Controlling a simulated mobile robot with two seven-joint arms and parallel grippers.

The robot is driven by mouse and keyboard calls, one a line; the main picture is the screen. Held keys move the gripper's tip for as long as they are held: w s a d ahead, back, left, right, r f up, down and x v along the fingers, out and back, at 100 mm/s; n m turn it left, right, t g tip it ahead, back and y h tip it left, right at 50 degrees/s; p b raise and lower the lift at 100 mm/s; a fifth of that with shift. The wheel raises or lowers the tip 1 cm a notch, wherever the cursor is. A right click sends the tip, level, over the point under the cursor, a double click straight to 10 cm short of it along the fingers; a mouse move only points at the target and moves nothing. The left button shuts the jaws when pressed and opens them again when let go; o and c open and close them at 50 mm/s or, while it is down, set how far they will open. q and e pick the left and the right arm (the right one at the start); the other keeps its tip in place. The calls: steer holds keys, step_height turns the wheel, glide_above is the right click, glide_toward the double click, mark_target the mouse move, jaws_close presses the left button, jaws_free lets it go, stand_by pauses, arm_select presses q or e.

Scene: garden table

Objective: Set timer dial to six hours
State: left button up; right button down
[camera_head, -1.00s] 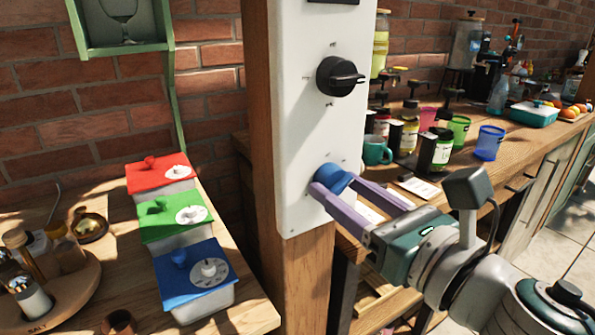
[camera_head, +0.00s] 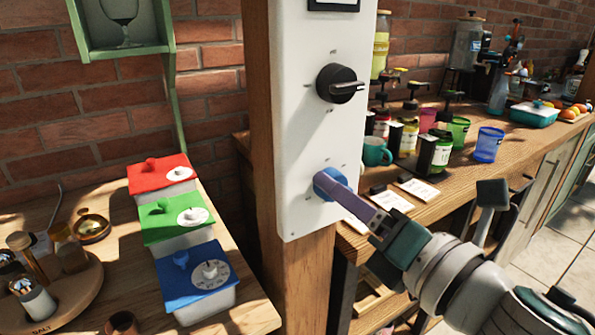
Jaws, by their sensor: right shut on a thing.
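A white control panel (camera_head: 296,151) is fixed to a wooden post. A black dial (camera_head: 340,83) sits at its upper middle, with its grip ridge pointing right. A blue dial (camera_head: 325,186) sits lower down, with small marks around it too fine to read. My right gripper (camera_head: 331,183) comes in from the right and is shut on the blue dial. Its purple fingers are seen edge-on, so one hides most of the other and covers part of the dial. I cannot tell which dial is the timer. My left gripper is not in view.
Red (camera_head: 157,172), green (camera_head: 176,218) and blue (camera_head: 192,275) lidded boxes stand on the left table. The right counter (camera_head: 440,196) holds a teal mug (camera_head: 375,152), jars, cups and white cards near my right arm. A dark display shows at the panel's top.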

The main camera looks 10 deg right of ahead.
steer(key=m+p, duration=0.4)
steer(key=m, duration=2.2)
steer(key=shift+r, duration=0.2)
stand_by(0.4)
steer(key=shift+c, duration=1.6)
jaws_free()
steer(key=shift+d, duration=0.1)
steer(key=v, duration=1)
